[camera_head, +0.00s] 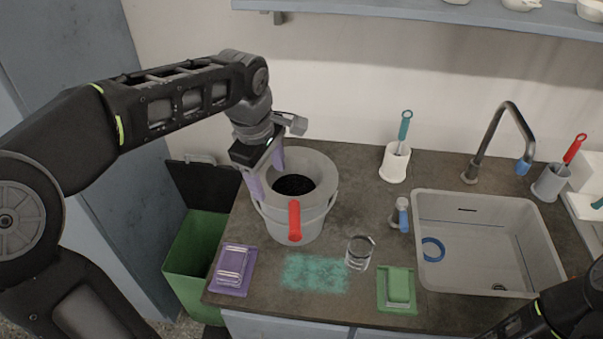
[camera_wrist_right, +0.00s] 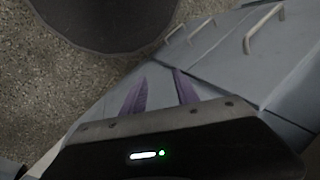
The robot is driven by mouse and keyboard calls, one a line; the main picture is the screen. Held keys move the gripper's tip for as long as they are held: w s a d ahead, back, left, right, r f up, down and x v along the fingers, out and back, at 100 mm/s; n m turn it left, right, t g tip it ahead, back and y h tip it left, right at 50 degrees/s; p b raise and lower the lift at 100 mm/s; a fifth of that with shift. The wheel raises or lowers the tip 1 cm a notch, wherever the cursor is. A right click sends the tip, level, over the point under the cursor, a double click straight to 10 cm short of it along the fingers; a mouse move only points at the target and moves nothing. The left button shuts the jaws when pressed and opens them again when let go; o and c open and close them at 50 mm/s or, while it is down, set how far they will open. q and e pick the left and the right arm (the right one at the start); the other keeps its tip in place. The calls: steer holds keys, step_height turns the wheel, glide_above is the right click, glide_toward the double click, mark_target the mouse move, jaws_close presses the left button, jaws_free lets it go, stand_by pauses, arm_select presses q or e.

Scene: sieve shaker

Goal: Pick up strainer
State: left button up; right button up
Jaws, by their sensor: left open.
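A grey bucket (camera_head: 275,222) stands on the dark counter. A grey round piece with a wide rim (camera_head: 318,168) and a dark, grainy-looking centre sits in its top, with a red handle (camera_head: 294,220) hanging over the front. This appears to be the strainer. My left gripper (camera_head: 266,170) is open at the left rim, one purple finger outside the bucket and the other near the back rim; I cannot tell whether they touch it. My right gripper (camera_wrist_right: 160,82) shows in the right wrist view, its purple fingers apart and nothing between them.
A sink (camera_head: 480,235) is at right, a white brush holder (camera_head: 394,165) behind. A green bin (camera_head: 190,255) stands left of the counter.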

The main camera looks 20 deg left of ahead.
mark_target(274, 197)
arm_select(q)
steer(key=shift+s, duration=0.1)
steer(key=shift+w+f, duration=0.15)
steer(key=shift+f, duration=0.5)
steer(key=shift+w+f, duration=0.15)
steer(key=shift+f, duration=0.45)
steer(key=shift+f, duration=0.1)
steer(key=shift+d+f+p, duration=0.1)
steer(key=shift+f+p, duration=0.25)
steer(key=shift+p, duration=0.05)
steer(key=f, duration=0.3)
steer(key=f+p, duration=0.1)
steer(key=shift+w+d+f, duration=0.1)
steer(key=shift+w+f, duration=0.05)
steer(key=shift+w, duration=0.25)
steer(key=shift+c, duration=0.5)
jaws_close()
